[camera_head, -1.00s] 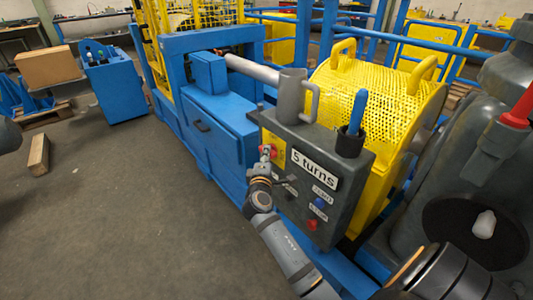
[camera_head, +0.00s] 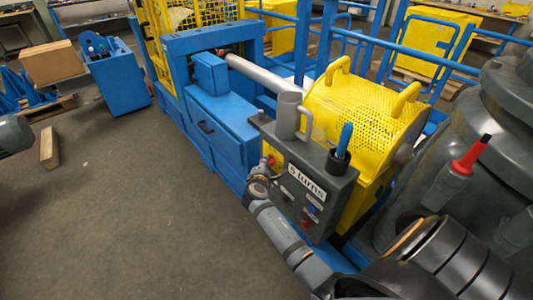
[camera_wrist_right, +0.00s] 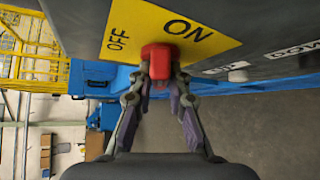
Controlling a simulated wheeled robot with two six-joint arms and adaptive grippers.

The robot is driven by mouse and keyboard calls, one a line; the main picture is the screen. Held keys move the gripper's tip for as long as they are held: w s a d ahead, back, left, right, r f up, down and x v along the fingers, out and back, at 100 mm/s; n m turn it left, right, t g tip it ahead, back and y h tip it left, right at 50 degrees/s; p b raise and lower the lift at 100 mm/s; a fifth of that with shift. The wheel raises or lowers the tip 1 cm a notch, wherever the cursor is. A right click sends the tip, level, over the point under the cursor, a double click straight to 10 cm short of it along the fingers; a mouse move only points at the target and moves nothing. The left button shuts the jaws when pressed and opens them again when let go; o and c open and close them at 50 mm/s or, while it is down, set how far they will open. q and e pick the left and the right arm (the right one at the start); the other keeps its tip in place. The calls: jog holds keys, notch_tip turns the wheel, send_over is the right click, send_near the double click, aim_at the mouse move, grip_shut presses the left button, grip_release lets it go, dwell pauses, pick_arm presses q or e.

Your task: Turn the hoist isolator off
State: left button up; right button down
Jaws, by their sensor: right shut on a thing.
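The hoist isolator is a red handle (camera_wrist_right: 157,62) on a yellow plate (camera_wrist_right: 150,22) marked OFF on the left and ON on the right in the right wrist view. The handle sits below and between the two words, so I cannot tell its setting. My right gripper (camera_wrist_right: 160,82) is shut on the handle, one finger on each side. In the head view, my right gripper (camera_head: 263,172) is at the left end of the grey control box (camera_head: 311,156), where the handle is mostly hidden. My left gripper is not in view.
Blue cabinets (camera_head: 222,128) are to the left.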

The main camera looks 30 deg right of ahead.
pick_arm(q)
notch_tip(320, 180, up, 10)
jog(key=p, duration=0.8)
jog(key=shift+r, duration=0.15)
pick_arm(e)
jog(key=shift+w+a+r+n+g+y, duration=0.15)
jog(key=shift+n+g, duration=0.8)
jog(key=shift+g, duration=0.6)
jog(key=shift+w+d+n+g+y, duration=0.15)
jog(key=shift+n+g, duration=0.75)
jog(key=shift+g, duration=0.7)
jog(key=shift+w+a+r+n+g+y, duration=0.15)
jog(key=shift+n+g, duration=0.8)
jog(key=shift+g, duration=0.6)
jog(key=c, duration=1.3)
grip_release()
jog(key=v, duration=1.2)
jog(key=shift+w, duration=0.2)
